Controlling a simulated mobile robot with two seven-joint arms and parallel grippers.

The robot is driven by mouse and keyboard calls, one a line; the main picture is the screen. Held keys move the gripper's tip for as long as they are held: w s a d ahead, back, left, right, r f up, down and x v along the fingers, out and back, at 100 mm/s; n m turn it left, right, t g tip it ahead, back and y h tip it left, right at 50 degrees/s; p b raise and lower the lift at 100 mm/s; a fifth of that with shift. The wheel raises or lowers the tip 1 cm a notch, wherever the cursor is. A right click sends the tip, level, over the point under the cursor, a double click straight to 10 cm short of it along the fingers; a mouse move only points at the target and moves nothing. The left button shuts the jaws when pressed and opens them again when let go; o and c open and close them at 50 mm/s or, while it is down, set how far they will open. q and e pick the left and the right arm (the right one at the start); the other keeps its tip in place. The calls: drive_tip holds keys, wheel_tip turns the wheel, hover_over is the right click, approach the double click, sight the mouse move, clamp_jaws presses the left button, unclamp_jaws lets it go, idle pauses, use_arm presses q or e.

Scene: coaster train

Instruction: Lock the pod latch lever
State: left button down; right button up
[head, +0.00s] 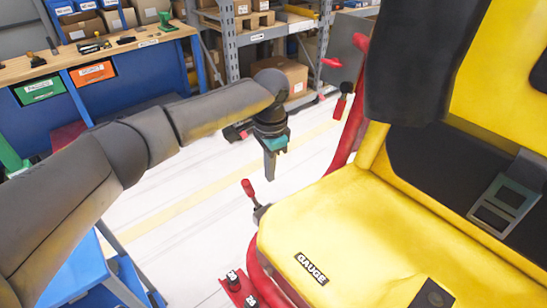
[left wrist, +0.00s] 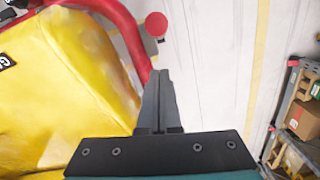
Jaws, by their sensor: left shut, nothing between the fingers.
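A lever with a red grip (head: 249,190) stands on the red frame beside the yellow seat (head: 370,230), with its grip upright and tilted slightly left. A second red-topped lever (head: 345,90) stands farther back by the seat's side. I cannot tell which is the pod latch lever. My left gripper (head: 270,176) is shut and empty, pointing down in the air near the front lever. In the left wrist view, its fingertips (left wrist: 160,74) point toward a round red knob (left wrist: 156,24), apart from it. My right gripper is not in view.
The red tube frame (left wrist: 125,35) runs close beside my left fingers. A dark padded restraint (head: 408,60) hangs over the seat. A workbench (head: 95,60) with bins and a shelf rack (head: 235,50) stand behind.

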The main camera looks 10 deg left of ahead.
use_arm(q)
drive_tip(key=shift+s+a+f, duration=0.25)
drive_tip(key=shift+s+a, duration=0.7)
drive_tip(key=shift+a, duration=0.15)
